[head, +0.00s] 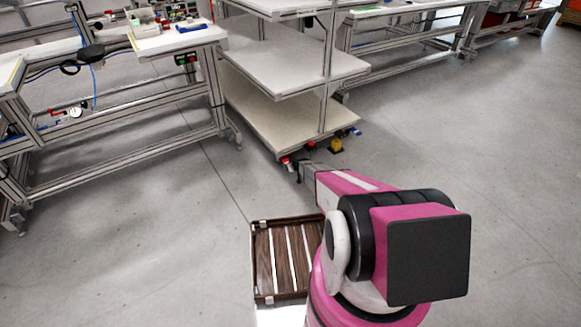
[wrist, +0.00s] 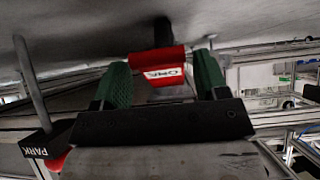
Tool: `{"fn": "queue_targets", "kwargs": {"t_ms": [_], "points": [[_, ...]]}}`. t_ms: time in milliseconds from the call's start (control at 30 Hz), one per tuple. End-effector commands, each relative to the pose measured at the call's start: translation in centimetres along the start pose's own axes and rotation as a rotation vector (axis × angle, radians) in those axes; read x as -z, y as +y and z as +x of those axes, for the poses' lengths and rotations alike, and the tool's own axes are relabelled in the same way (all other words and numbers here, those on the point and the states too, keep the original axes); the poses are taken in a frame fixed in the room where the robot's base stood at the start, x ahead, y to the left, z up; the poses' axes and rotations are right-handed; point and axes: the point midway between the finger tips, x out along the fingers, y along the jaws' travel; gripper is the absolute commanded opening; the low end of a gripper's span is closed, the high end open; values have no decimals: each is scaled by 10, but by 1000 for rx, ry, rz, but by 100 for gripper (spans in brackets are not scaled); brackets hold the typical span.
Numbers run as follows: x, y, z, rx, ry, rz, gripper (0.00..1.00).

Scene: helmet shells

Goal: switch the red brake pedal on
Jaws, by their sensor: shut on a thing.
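The red brake pedal (wrist: 150,58) is at the top centre of the wrist view, hanging from a dark stem. It has a white label whose lettering I cannot read surely. My gripper (wrist: 161,78) has its green fingers on either side of the pedal and is shut on it. In the head view my gripper (head: 299,172) reaches the lower front edge of the shelf cart, where a small red part (head: 286,161) shows beside it. The pedal's on or off position cannot be told.
A black pedal marked PARK (wrist: 42,146) is at the left of the wrist view. The white shelf cart (head: 285,112) stands above the pedals, with a yellow part (head: 336,146) at its foot. A slatted wooden crate (head: 262,299) lies on the floor nearby. Open floor is to the right.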

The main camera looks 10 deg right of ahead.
Motion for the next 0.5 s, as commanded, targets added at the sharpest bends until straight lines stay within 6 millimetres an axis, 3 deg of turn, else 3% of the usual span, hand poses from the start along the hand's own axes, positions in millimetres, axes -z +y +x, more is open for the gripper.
{"fn": "queue_targets", "kwargs": {"t_ms": [500], "points": [[-2, 0, 3, 1, 54, -1, 25]]}}
